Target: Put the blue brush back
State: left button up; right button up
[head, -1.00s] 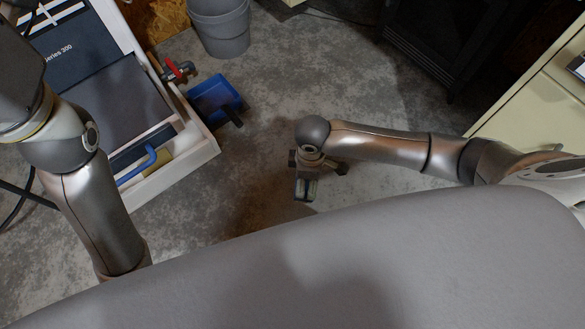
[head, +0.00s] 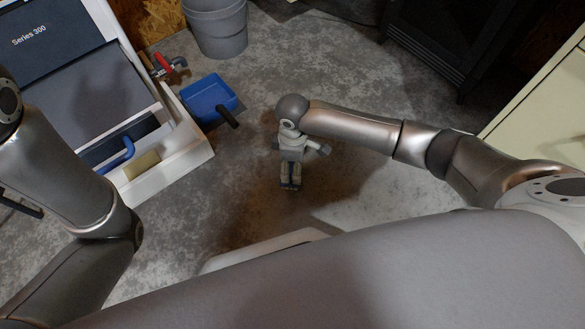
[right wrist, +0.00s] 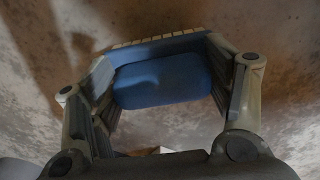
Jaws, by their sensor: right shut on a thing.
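The blue brush (right wrist: 160,84) is between the two fingers of my right gripper (right wrist: 166,74) in the right wrist view. Its blue body faces the camera, and a row of pale bristles shows along its far edge. In the head view my right gripper (head: 290,183) hangs over the grey floor, right of and nearer than the blue dustpan (head: 207,95). The brush cannot be made out there. The dustpan lies on the floor with its dark handle toward the right gripper. My left arm enters at the left, but its gripper is out of view.
A white open drawer or tray (head: 190,158) at left holds a blue-handled tool (head: 120,155) and a yellowish block (head: 142,165). A red-and-grey clamp-like tool (head: 166,64) lies beside it. A grey bucket (head: 220,30) stands behind. Floor between dustpan and right gripper is clear.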

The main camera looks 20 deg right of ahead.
jog(key=f+b, duration=0.1)
jog(key=f, duration=0.1)
jog(key=f+b, duration=0.1)
jog(key=shift+w+f, duration=0.2)
jog(key=shift+f, duration=0.2)
jog(key=shift+r, duration=0.1)
jog(key=o, duration=1)
